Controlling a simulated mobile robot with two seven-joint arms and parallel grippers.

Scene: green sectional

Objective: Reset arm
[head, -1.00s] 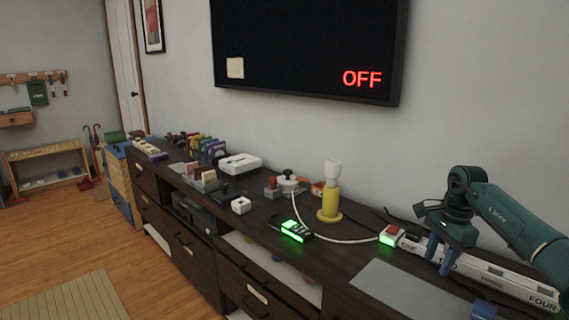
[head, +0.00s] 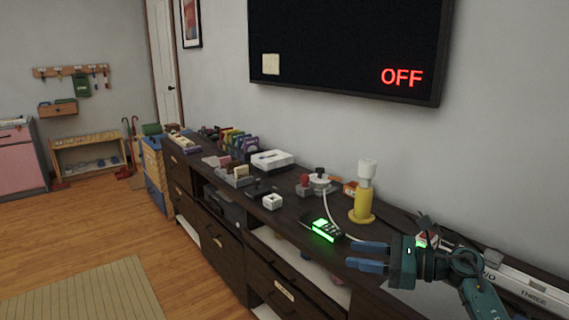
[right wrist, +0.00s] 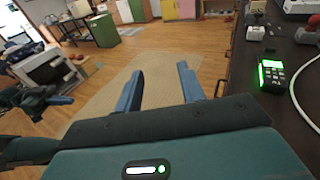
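My right gripper (head: 372,257) is at the lower right of the head view, over the front edge of the dark cabinet top. Its two blue fingers point left and stand apart with nothing between them. In the right wrist view the open fingers (right wrist: 160,90) reach out over the floor and rug, with the cabinet to their right. My left gripper does not show in the head view. A dark arm part with a blue tip at the left of the right wrist view may be mine, but its state is unclear.
The dark cabinet (head: 233,235) runs along the wall. On it are a handheld device with a green-lit screen (head: 324,229), a yellow stand with a white top (head: 363,192), a white box (head: 272,161) and a long white strip (head: 520,283). A screen (head: 350,45) reads OFF. The floor beside the rug (head: 85,300) is clear.

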